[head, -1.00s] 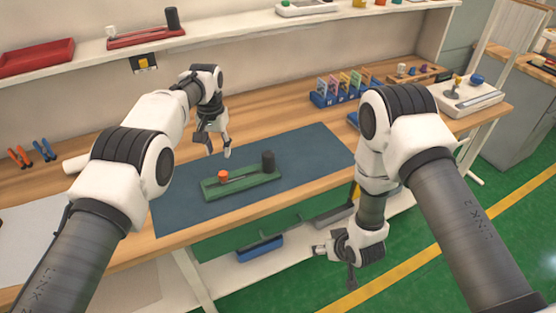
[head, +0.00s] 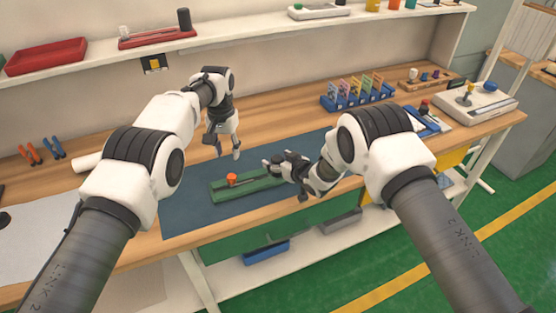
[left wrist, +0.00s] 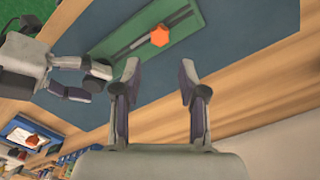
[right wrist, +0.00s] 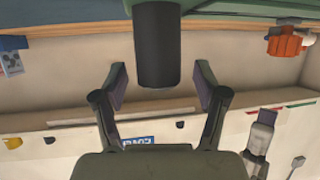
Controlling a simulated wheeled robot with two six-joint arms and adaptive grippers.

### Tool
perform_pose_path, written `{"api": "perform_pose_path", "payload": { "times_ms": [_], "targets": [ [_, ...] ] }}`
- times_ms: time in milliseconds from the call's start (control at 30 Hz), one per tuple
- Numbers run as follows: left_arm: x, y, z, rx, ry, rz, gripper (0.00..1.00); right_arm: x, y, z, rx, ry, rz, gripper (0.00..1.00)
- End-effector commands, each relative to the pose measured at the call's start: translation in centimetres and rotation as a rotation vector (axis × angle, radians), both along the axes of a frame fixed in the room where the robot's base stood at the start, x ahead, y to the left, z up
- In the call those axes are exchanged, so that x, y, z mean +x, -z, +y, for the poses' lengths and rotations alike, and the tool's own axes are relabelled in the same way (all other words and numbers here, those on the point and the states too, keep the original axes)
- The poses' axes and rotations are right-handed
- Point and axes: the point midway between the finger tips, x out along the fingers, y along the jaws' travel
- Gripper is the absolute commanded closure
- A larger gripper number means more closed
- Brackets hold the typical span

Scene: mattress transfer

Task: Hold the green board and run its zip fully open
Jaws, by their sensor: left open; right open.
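The green board (head: 218,192) lies on the blue mat, with a dark slotted track along it. An orange knob (head: 232,178) sits at the left end of the track; it also shows in the left wrist view (left wrist: 160,36). My left gripper (head: 223,153) is open and empty, above and behind the board. My right gripper (head: 270,166) is open at the board's right end and hides the post there in the head view. In the right wrist view the black post (right wrist: 157,45) stands between its two open fingers, with gaps on both sides.
The blue mat (head: 185,212) is bare around the board. A blue rack with coloured cards (head: 355,95) stands at the back right. Orange and blue pliers (head: 42,150) lie at the left. A shelf with a red tray (head: 45,57) runs along the wall.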

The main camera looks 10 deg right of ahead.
Motion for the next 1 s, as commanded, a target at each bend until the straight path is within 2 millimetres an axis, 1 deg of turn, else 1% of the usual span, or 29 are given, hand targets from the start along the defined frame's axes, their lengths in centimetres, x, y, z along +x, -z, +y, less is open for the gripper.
{"api": "perform_pose_path", "payload": {
  "times_ms": [100,300,333,367,400,467,500,533,567,600,633,733,833,867,933,1000],
  "targets": [
    [0.0,0.0,0.0,0.0,0.0,0.0,0.58,0.6,0.2,0.3,0.0,0.001,-0.001,0.28],
    [0.0,0.0,0.0,0.0,0.0,0.0,0.58,0.6,0.3,0.3,0.0,0.001,0.001,0.28],
    [0.0,0.0,0.0,0.0,0.0,0.0,0.58,0.6,0.3,0.3,0.0,0.001,0.001,0.35],
    [0.0,0.0,0.0,0.0,0.0,0.0,0.58,0.6,0.3,0.3,0.0,0.001,0.001,0.46],
    [0.0,0.0,0.0,0.0,0.0,0.0,0.58,0.6,0.3,0.3,0.0,0.001,0.001,0.6],
    [0.0,0.0,0.0,0.0,0.0,0.0,0.58,0.6,0.3,0.3,0.0,0.001,0.001,0.81],
    [0.0,0.0,0.0,0.0,0.0,0.0,0.58,0.6,0.3,0.3,0.0,0.001,0.001,0.95],
    [0.0,0.0,0.0,0.0,0.0,0.0,0.58,0.6,0.3,0.3,0.0,0.001,0.001,1.0],
    [0.0,0.0,0.0,0.0,0.0,0.0,0.58,0.6,0.3,0.3,0.0,0.001,0.001,1.0],
    [0.0,0.0,0.0,0.0,0.0,0.0,0.51,0.6,0.3,0.3,0.0,0.001,0.001,1.0],
    [0.0,0.0,0.0,0.0,0.002,0.0,0.49,0.6,0.3,0.3,0.0,0.001,0.001,1.0],
    [0.1,0.0,0.0,-0.001,0.047,-0.004,0.49,0.6,0.3,0.3,0.0,0.001,0.001,1.0],
    [0.8,0.1,-0.5,-0.023,0.184,-0.042,0.49,0.6,0.3,0.3,0.0,0.001,0.001,1.0],
    [0.9,0.5,-0.8,-0.036,0.244,-0.051,0.49,0.6,0.3,0.3,0.0,0.001,0.001,1.0],
    [0.6,2.5,-1.6,-0.084,0.4,-0.063,0.49,0.6,0.3,0.3,0.001,0.002,0.002,1.0],
    [0.0,4.5,-1.8,-0.14,0.556,-0.082,0.49,0.6,0.3,0.3,0.001,0.002,0.002,1.0]
  ]
}}
